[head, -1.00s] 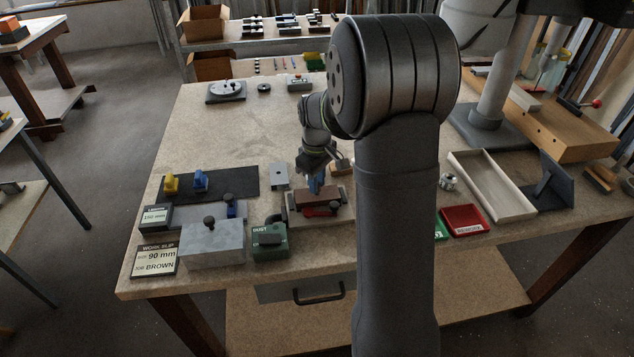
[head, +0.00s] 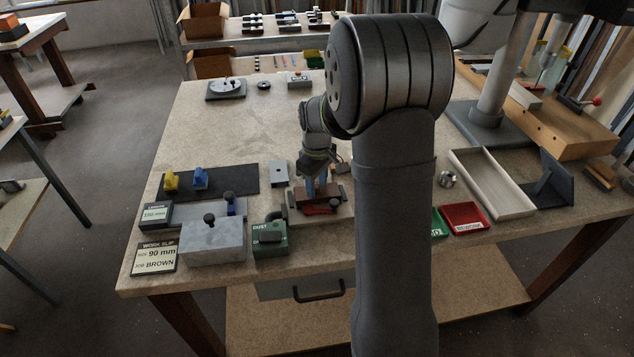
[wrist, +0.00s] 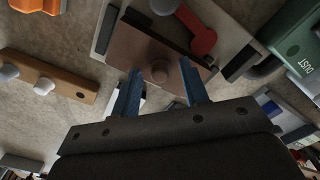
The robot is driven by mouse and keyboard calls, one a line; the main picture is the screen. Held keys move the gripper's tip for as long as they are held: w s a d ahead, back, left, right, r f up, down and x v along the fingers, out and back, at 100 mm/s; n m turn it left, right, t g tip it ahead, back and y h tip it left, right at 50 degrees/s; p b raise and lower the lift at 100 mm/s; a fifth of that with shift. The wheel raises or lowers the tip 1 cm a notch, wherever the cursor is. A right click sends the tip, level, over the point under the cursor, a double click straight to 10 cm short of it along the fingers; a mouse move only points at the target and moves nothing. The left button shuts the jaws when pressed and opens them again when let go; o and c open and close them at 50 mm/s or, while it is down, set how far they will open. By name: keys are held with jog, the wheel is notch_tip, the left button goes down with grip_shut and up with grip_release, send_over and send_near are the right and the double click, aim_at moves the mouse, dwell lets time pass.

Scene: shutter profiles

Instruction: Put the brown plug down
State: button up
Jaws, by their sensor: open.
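The brown plug (wrist: 150,45), a brown block with a round knob on top, sits in a grey fixture (wrist: 106,29) with a red lever (wrist: 198,35). In the head view the brown plug (head: 329,190) is partly hidden by my gripper (head: 316,186). In the wrist view my gripper (wrist: 161,72) is open, its blue fingers on either side of the knob with a visible gap at each side. Nothing is held between the fingers.
A green DUST box (head: 270,240) and a grey block with a black knob (head: 212,243) stand left of the fixture. A work slip (head: 154,258) reads 90 mm, BROWN. A red REWORK tray (head: 464,217) lies to the right.

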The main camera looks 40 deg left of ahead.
aim_at(317, 186)
jog(key=shift+r, duration=0.1)
notch_tip(317, 186, up, 13)
dwell(0.4)
notch_tip(317, 186, down, 13)
jog(key=shift+f, duration=0.2)
jog(key=shift+r, duration=0.45)
dwell(0.4)
